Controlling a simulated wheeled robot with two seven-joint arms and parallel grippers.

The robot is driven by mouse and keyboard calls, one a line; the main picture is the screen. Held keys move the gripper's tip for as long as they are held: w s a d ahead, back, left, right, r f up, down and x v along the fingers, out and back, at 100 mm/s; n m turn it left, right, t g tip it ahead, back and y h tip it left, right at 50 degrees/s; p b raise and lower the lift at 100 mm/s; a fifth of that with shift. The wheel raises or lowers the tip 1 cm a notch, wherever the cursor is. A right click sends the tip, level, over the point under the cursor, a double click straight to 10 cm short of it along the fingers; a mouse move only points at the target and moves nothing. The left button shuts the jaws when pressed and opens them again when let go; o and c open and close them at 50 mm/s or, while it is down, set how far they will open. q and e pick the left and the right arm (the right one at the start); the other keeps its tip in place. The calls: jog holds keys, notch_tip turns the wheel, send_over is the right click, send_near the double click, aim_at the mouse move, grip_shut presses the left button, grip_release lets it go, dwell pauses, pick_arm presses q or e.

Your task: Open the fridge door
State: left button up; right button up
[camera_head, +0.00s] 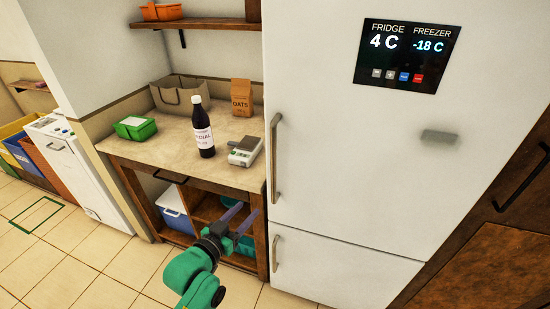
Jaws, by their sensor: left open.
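The white fridge door (350,140) stands shut in the head view, with a display reading 4 C and -18 C near its top. Its long vertical handle (275,158) is on the door's left edge. A lower freezer drawer (345,269) with a shorter handle (275,253) is also shut. My left gripper (238,214), on a green arm, is open and empty. It is below and to the left of the fridge handle, in front of the counter's shelves, and appears apart from the handle. My right gripper is not in view.
A wooden counter (165,151) left of the fridge holds a dark bottle (203,130), a scale (245,151), a green tray (135,128), an oats bag (241,97) and a grey bin (178,94). A blue box (176,207) sits below.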

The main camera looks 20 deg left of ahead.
pick_arm(q)
jog(key=t+h, duration=0.1)
send_near(272, 166)
jog(key=p+x, duration=0.3)
jog(key=x, duration=0.7)
jog(key=shift+w+r, duration=0.1)
jog(key=shift+w, duration=0.1)
jog(key=shift+w+d, duration=0.1)
jog(key=shift+w, duration=0.25)
jog(key=shift+s, duration=0.1)
grip_shut()
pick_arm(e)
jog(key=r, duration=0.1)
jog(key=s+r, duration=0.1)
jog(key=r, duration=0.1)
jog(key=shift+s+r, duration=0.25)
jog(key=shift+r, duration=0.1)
